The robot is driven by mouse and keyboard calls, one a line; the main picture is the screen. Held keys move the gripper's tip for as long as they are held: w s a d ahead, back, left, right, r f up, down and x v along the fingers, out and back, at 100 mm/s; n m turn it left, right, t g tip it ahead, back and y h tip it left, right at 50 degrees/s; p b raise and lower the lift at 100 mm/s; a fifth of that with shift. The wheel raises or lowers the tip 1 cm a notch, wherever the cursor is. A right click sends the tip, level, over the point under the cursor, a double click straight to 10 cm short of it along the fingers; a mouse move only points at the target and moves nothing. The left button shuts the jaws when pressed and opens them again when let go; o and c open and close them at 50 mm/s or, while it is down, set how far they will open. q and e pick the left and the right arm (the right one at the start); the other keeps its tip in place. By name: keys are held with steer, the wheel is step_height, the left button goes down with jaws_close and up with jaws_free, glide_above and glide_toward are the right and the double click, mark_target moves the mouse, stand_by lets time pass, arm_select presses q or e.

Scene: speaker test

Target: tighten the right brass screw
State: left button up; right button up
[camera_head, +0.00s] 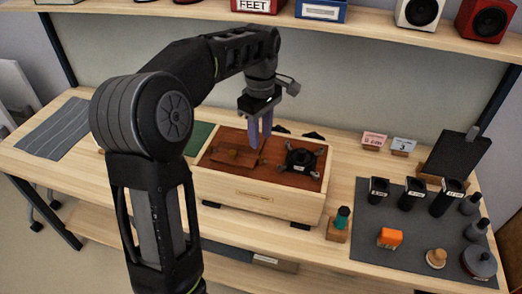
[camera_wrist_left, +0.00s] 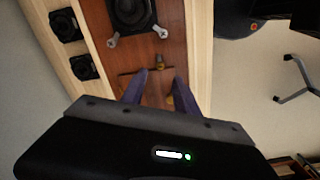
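An open pale wooden speaker cabinet (camera_head: 258,197) with a reddish-brown panel lies on the bench. A small brown wooden board (camera_head: 236,155) rests on the panel's left part; it also shows in the wrist view (camera_wrist_left: 153,90). A small brass piece, likely the right brass screw (camera_wrist_left: 159,62), stands just beyond the board's edge in the wrist view. Another brass bit (camera_wrist_left: 171,102) shows beside one finger, partly hidden. My right gripper is out of view.
A black round part with arms (camera_head: 302,160) sits on the panel, right of my left gripper. A green-topped tool (camera_head: 342,219) stands in a wooden block. A dark mat (camera_head: 380,246) at right holds several black holders, an orange block (camera_head: 390,238) and knobs.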

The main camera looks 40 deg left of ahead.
mark_target(261, 157)
arm_select(q)
step_height(261, 157, down, 7)
steer(key=shift+r+p, duration=0.15)
steer(key=shift+p, duration=0.25)
steer(key=shift+c, duration=0.5)
jaws_close()
